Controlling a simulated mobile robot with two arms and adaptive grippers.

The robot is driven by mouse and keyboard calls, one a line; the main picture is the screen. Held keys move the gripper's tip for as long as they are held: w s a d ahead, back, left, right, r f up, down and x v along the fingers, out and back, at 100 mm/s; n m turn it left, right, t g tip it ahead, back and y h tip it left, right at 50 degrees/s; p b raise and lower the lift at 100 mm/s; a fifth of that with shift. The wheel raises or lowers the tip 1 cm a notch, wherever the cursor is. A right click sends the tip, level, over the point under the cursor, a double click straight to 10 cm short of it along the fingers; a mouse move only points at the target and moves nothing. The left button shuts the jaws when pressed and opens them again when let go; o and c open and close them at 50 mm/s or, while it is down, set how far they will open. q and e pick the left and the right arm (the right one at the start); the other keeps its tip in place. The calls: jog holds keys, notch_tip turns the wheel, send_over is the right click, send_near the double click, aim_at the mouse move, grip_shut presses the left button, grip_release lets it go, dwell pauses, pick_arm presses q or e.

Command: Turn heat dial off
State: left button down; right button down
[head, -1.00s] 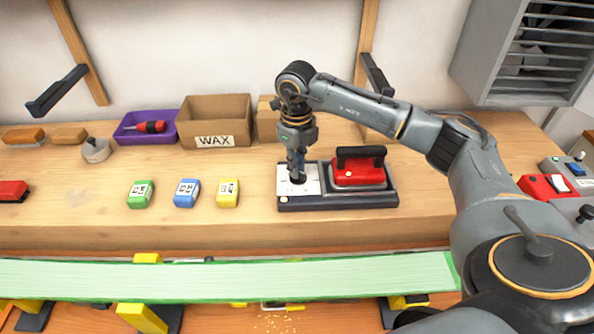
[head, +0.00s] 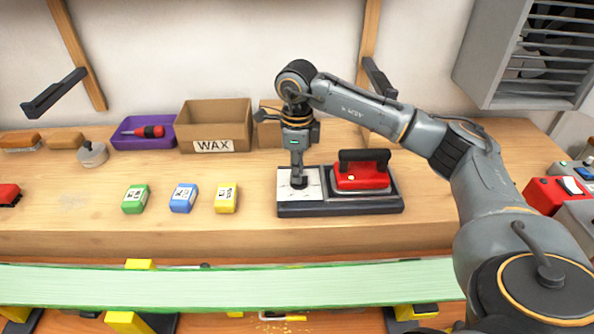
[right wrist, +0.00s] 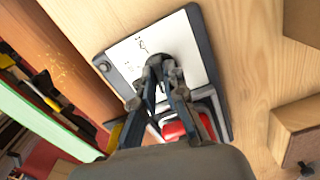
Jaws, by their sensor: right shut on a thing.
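A red iron with a black handle (head: 364,172) sits on the right part of a dark base (head: 340,209). A white panel (head: 313,184) with dark marks fills the base's left part. My right gripper (head: 298,180) points down onto this panel, shut on the dark heat dial, which its fingers mostly hide. In the right wrist view the closed fingers (right wrist: 157,72) meet at the dial over the white panel (right wrist: 185,42), with the red iron (right wrist: 172,130) partly hidden behind them. The exact dial setting cannot be read. My left gripper is not in view.
Green, blue and yellow blocks (head: 183,198) stand left of the base. Behind them are a WAX box (head: 213,125) and a purple tray (head: 140,140) with a red tool. A pale green-edged strip (head: 200,284) runs along the front. A grey slatted unit (head: 500,60) hangs at upper right.

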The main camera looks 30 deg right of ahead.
jog(key=shift+w+r, duration=0.1)
jog(key=shift+r, duration=0.05)
jog(key=c, duration=1.4)
grip_release()
notch_tip(320, 180, up, 12)
